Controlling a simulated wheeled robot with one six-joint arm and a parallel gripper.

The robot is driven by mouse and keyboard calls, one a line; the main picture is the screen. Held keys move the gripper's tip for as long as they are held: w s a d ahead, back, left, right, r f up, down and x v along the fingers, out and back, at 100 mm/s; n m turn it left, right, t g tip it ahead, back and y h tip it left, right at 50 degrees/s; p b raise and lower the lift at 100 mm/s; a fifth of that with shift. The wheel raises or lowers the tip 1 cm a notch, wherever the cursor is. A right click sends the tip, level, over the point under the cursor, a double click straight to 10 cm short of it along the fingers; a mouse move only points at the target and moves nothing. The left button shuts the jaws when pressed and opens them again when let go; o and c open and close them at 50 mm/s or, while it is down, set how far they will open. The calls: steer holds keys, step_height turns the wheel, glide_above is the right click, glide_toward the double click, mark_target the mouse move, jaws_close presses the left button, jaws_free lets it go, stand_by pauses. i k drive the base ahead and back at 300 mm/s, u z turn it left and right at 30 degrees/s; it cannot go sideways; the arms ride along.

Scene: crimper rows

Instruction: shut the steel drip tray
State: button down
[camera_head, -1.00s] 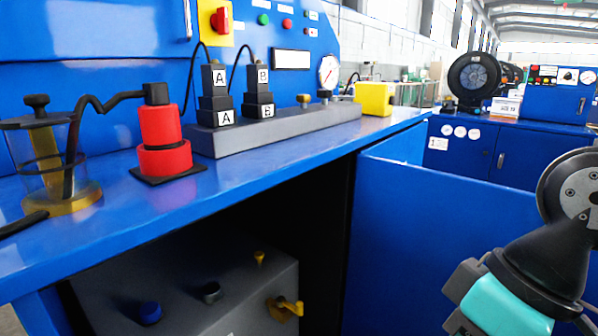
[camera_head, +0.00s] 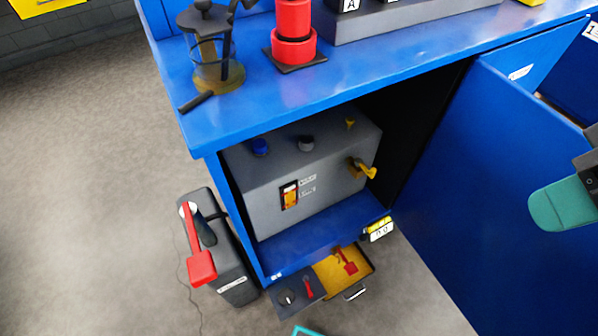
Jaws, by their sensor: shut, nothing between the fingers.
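A shallow pulled-out tray or drawer (camera_head: 362,268), with a yellow-orange inside and a small steel handle (camera_head: 355,292) on its front, sticks out low at the foot of the blue cabinet. It looks like the drip tray and stands open. A small red tool (camera_head: 346,262) lies in it. A dark panel with a knob and a red lever (camera_head: 298,291) adjoins its left side. Part of my arm, with a teal piece (camera_head: 563,204), shows at the right edge, well above and to the right of the tray.
The blue cabinet door (camera_head: 485,190) is swung open on the right. A grey machine box (camera_head: 320,190) stands inside. A dark case with a red handle (camera_head: 228,265) stands on the floor at left. The bench top (camera_head: 330,95) overhangs the tray. Grey floor is clear below right.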

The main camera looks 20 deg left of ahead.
mark_target(331, 275)
steer(key=z, duration=0.15)
steer(key=k, duration=1.1)
steer(key=u, duration=0.9)
steer(key=i, duration=0.85)
steer(key=z, duration=0.3)
